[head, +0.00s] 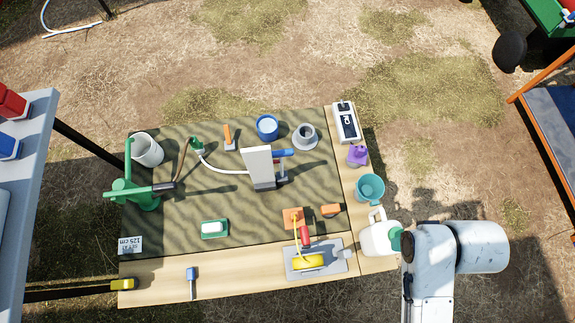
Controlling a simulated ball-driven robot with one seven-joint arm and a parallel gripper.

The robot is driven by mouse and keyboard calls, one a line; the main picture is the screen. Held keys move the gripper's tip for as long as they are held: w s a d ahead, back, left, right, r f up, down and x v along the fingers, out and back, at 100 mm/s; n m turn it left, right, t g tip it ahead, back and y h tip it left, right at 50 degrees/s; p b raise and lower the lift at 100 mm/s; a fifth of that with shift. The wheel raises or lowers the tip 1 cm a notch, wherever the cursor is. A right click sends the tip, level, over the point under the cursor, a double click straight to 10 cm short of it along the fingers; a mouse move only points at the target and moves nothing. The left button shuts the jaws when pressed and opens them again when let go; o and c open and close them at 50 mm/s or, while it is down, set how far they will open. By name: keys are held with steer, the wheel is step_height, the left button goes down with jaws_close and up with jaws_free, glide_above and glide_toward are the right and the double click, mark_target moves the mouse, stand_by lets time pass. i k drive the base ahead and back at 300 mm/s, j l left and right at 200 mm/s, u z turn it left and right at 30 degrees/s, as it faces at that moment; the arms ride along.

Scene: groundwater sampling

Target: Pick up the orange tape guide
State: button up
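An orange square piece (291,216), which looks like the tape guide, lies on the dark rippled mat near the table's front edge. A yellow tape runs over or through it and down to a yellow reel (308,261) on a grey plate (336,266). A smaller orange piece (330,210) lies just right of it. A red handle (305,236) sits between the square piece and the reel. My white arm is at the lower right, beside the table's right end. My gripper's fingers do not show.
A white jug with a green cap (377,238) stands close to my arm. A teal cup (369,188) is behind it. A white upright post (258,168) stands mid-table. The mat left of the orange square piece is fairly clear.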

mark_target(294, 218)
steer(key=k+j+u, duration=0.15)
steer(key=k, duration=0.45)
steer(key=k+j+u, duration=0.1)
steer(key=k, duration=0.45)
steer(key=i+j, duration=0.15)
steer(key=i, duration=0.4)
steer(key=i+j, duration=0.2)
steer(key=i, duration=0.4)
steer(key=j+z, duration=0.3)
steer(key=k+j+z, duration=0.15)
steer(key=j+z, duration=0.15)
steer(key=j, duration=0.2)
